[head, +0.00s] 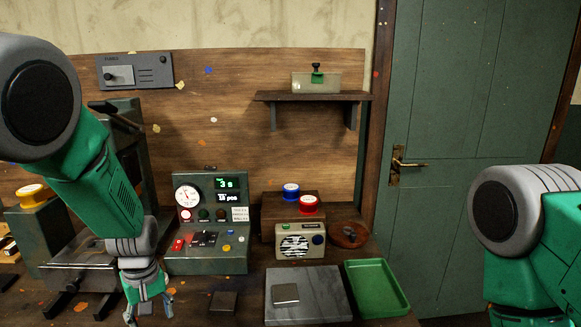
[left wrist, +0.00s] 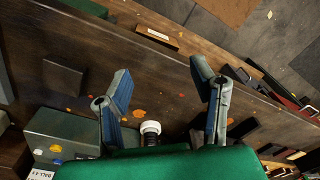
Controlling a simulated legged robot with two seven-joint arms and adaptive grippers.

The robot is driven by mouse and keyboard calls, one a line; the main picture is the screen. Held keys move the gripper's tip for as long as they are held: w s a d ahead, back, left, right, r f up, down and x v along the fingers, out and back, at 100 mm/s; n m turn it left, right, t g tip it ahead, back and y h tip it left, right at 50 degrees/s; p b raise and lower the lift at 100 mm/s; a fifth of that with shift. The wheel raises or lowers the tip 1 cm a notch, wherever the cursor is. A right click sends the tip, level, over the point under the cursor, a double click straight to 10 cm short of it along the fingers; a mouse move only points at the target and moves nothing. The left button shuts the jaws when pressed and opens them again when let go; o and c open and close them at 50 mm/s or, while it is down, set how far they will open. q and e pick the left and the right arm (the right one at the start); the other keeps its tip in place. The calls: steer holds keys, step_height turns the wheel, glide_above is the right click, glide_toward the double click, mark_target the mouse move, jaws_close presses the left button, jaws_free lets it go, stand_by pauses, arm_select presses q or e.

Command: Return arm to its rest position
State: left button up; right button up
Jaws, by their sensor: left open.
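My left arm comes in from the left in the head view. Its gripper (head: 150,308) hangs pointing down over the front of the bench, left of centre. The left wrist view shows its two fingers spread apart, with nothing held between them (left wrist: 160,100). The wooden bench top (left wrist: 170,75) lies beyond the fingertips. My right arm shows at the right edge of the head view, but its gripper is out of frame.
A control panel (head: 208,225) stands right of the left gripper. Further right are a radio (head: 300,243), a grey slab (head: 305,308) with a small dark pad (head: 286,293), and a green tray (head: 377,288). A dark square pad (head: 222,302) lies near the front edge.

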arm_select(q)
steer(key=s+a+f+m+b, duration=0.1)
steer(key=s+f+m+b, duration=0.45)
steer(key=s+f, duration=1.3)
steer(key=s+d+f+m+b, duration=0.2)
steer(key=s+f+b, duration=0.4)
steer(key=s, duration=0.8)
steer(key=shift+s+d+f+m+t+h, duration=0.15)
steer(key=shift+f+m+t+h, duration=0.15)
steer(key=shift+f+m, duration=0.5)
